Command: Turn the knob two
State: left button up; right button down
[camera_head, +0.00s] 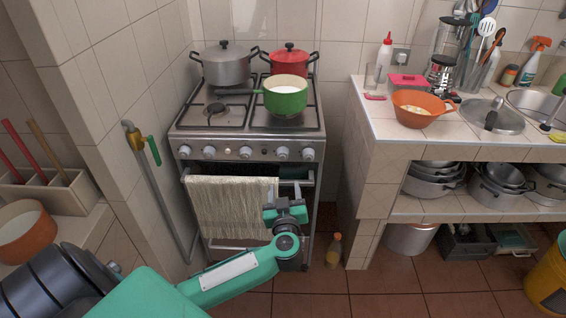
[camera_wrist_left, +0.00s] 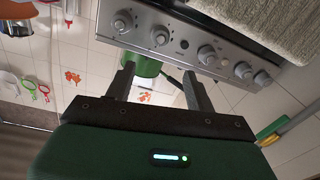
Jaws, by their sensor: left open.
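A row of several round knobs runs along the stove's front panel (camera_head: 228,151). The second knob from the left (camera_head: 209,152) shows in the head view, and likely also in the left wrist view (camera_wrist_left: 242,70), which is turned over. The knob second from the right (camera_head: 282,153) also shows in the wrist view (camera_wrist_left: 160,36). No labels are readable. My left gripper (camera_head: 285,196) is open and empty, below the right half of the panel and apart from the knobs. Its fingers (camera_wrist_left: 157,84) stand well apart in the wrist view. My right gripper is not in view.
A towel (camera_head: 232,206) hangs on the oven handle left of my left gripper. A green pot (camera_head: 286,102), a grey pot (camera_head: 226,66) and a red pot (camera_head: 288,62) stand on the stove. A tiled counter (camera_head: 385,128) is at right. A bottle (camera_head: 334,250) stands on the floor.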

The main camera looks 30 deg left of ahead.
aim_at(283, 157)
pick_arm(q)
jog(key=x, duration=1.2)
jog(key=shift+w+a, duration=0.15)
jog(key=shift+w, duration=0.05)
jog(key=shift+w+a, duration=0.35)
jog(key=shift+w, duration=0.15)
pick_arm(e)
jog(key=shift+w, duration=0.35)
